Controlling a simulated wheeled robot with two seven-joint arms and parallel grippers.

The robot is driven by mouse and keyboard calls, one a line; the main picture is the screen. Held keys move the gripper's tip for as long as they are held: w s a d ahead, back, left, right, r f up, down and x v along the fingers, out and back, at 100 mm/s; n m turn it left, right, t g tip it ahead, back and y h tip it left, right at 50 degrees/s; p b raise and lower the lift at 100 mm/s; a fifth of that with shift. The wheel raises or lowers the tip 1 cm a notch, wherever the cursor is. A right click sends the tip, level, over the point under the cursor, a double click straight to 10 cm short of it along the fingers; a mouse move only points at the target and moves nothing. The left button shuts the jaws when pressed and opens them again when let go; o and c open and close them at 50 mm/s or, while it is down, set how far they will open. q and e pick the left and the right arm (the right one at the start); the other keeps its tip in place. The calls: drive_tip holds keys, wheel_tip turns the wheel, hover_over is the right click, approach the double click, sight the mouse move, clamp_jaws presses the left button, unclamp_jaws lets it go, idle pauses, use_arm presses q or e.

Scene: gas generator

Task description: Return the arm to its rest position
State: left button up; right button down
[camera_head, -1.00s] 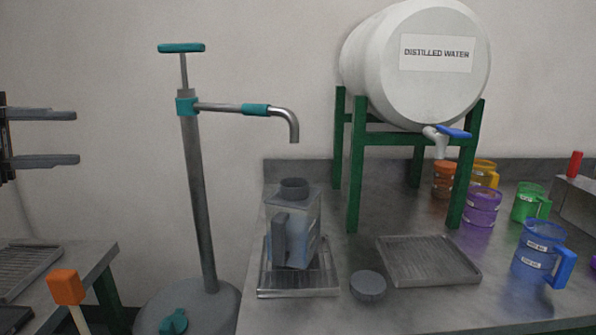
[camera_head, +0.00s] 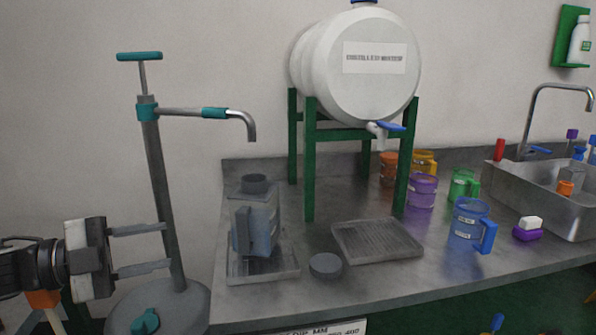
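My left gripper (camera_head: 141,250) is at the lower left of the head view. Its two grey fingers point right, well apart, with nothing between them. The fingertips overlap the post of the hand pump (camera_head: 159,180) in the picture; I cannot tell whether they touch it. My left arm comes in from the left edge. My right gripper is not in view.
A grey jug (camera_head: 262,222) stands on a tray on the counter, with a round grey cap (camera_head: 325,265) beside it. An empty ribbed tray (camera_head: 378,240) lies under the water barrel (camera_head: 362,65). Coloured mugs and a sink (camera_head: 550,200) are to the right.

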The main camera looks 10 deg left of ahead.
use_arm(q)
drive_tip(key=s+d+f+n+t+y+p, duration=0.2)
drive_tip(key=s+d+f+n+t+y, duration=0.15)
drive_tip(key=d+f+n, duration=0.95)
drive_tip(key=s+d+f+n+g+y+p, duration=0.1)
drive_tip(key=s+d+f+n+g+y, duration=0.1)
drive_tip(key=s+f+n+y, duration=0.5)
drive_tip(key=s+f+n+g, duration=0.1)
drive_tip(key=s+f, duration=0.2)
drive_tip(key=f, duration=0.4)
drive_tip(key=shift+s+f, duration=0.2)
drive_tip(key=shift+s, duration=0.2)
